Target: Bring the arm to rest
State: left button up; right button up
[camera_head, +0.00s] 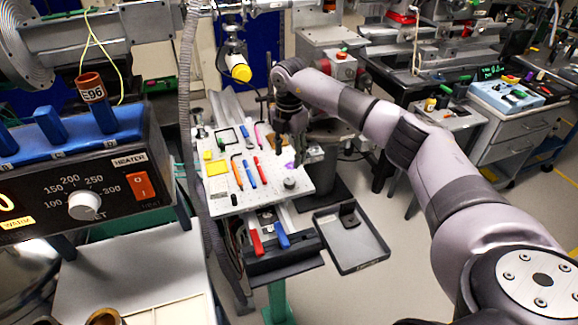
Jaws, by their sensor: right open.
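My right arm reaches in from the lower right of the head view. Its dark gripper (292,142) points down above the right part of a white perforated board (222,201). The gripper is open and I see nothing between its fingers. A purple piece (290,165) and a small dark round knob (289,183) lie on the board just below it. I cannot tell the exact gap between the fingertips and the board. My left gripper is not in view.
Tools with red and blue handles lie on the board. A black tray (352,240) stands right of it. A heater box (85,175) with an orange-topped post fills the left. A grey hose (185,110) hangs between. Benches and a blue device (508,95) stand back right.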

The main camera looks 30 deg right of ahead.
jog(key=shift+r, duration=1.05)
